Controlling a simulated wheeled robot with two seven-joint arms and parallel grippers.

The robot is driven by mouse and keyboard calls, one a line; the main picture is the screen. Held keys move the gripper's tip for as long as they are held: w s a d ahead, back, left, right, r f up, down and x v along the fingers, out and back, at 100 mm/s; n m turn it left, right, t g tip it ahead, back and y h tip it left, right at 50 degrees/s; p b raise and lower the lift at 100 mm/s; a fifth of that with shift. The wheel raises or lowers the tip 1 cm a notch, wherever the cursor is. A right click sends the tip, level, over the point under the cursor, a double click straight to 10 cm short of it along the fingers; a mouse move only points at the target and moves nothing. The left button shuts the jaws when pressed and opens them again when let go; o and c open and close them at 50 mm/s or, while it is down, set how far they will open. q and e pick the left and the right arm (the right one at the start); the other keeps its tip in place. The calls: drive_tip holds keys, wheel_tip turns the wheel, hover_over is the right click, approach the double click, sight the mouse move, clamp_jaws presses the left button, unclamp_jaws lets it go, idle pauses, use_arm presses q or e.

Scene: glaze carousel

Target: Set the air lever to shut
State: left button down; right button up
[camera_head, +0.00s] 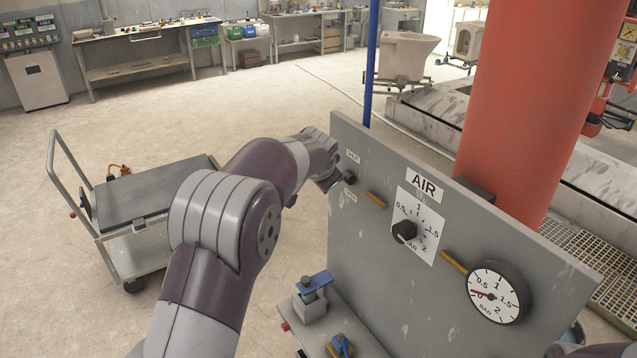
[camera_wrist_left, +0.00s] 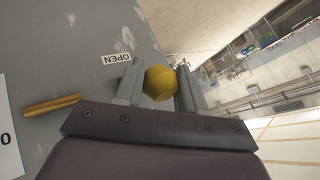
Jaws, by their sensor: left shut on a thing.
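The air lever's yellow knob (camera_wrist_left: 160,83) sits between the fingers of my left gripper (camera_wrist_left: 157,76) in the left wrist view, and the gripper is shut on it. In the head view my left gripper (camera_head: 333,183) is at the left edge of the grey panel (camera_head: 385,280) and hides the knob. The lever's dark pivot (camera_head: 350,177) shows just right of it, between the SHUT label (camera_head: 353,157) above and another label (camera_head: 350,196) below. The OPEN label (camera_wrist_left: 117,58) lies beside one finger in the wrist view. The lever's exact angle is hidden. My right gripper is out of view.
Right of the lever are a black AIR knob (camera_head: 405,231) on a white scale and a round gauge (camera_head: 495,292) with its needle near 0. A trolley (camera_head: 140,205) is at left. An orange column (camera_head: 535,100) rises behind.

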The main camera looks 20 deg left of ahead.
use_arm(q)
drive_tip(key=shift+w+d+r+g+y+p, duration=0.1)
drive_tip(key=shift+r+g+y+p, duration=0.1)
drive_tip(key=shift+r+p, duration=0.2)
drive_tip(key=shift+w+d+r+g+y+p, duration=0.1)
drive_tip(key=shift+r+g+p, duration=0.1)
drive_tip(key=shift+r+p, duration=0.15)
drive_tip(key=shift+w+r+m+g+y+p, duration=0.2)
drive_tip(key=shift+m+g+y+p, duration=0.15)
drive_tip(key=shift+p, duration=0.3)
drive_tip(key=c, duration=0.9)
unclamp_jaws()
drive_tip(key=shift+o, duration=1.1)
drive_tip(key=shift+f, duration=0.15)
